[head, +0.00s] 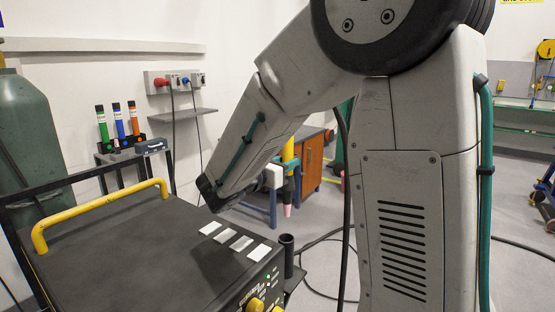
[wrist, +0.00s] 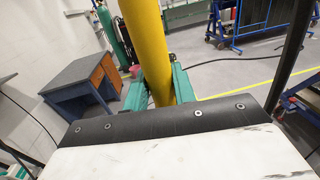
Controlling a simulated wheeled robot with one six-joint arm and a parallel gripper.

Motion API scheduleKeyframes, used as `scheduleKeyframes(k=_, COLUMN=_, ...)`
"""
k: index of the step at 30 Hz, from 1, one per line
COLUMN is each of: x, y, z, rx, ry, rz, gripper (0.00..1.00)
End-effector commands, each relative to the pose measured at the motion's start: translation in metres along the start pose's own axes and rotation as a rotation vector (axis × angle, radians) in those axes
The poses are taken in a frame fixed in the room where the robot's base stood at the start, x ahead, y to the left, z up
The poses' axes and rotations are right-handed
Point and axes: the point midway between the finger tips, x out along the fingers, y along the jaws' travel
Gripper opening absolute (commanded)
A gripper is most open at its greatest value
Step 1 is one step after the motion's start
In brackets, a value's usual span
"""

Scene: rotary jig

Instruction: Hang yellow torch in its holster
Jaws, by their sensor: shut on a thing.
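The yellow torch (wrist: 143,40) stands between the teal fingers of my gripper (wrist: 160,86), which is shut on it. In the head view the yellow torch (head: 288,153) hangs roughly upright, with a pink nozzle (head: 287,211) at its lower end. My gripper (head: 289,170) is partly hidden there by my arm. A short black open tube (head: 286,257), which looks like the holster, is at the right side of the black machine. The nozzle shows a little above the tube's mouth in the picture, apart from it; I cannot tell the depth between them.
The black machine (head: 130,245) has a yellow handle (head: 100,213), pale plates on top and knobs in front. A rack holds green, blue and orange tubes (head: 118,122). A grey-topped desk (wrist: 82,82) stands behind. A black cable crosses the open floor.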

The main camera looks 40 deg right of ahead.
Motion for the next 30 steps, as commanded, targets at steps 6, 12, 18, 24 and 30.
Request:
scheduleKeyframes(k=6, x=0.0, y=0.0, z=0.001, rx=0.001, ry=-0.001, rz=0.0, gripper=0.04)
scheduleKeyframes(k=12, x=-0.003, y=0.001, z=-0.001, rx=0.0, ry=0.002, rz=0.003, gripper=0.04)
scheduleKeyframes(k=18, x=-0.004, y=0.001, z=-0.015, rx=-0.002, ry=0.002, rz=0.004, gripper=0.04)
scheduleKeyframes(k=24, x=-0.004, y=0.001, z=-0.03, rx=-0.002, ry=0.002, rz=0.005, gripper=0.04)
scheduleKeyframes(k=30, x=-0.004, y=0.001, z=-0.046, rx=-0.003, ry=0.002, rz=0.005, gripper=0.04)
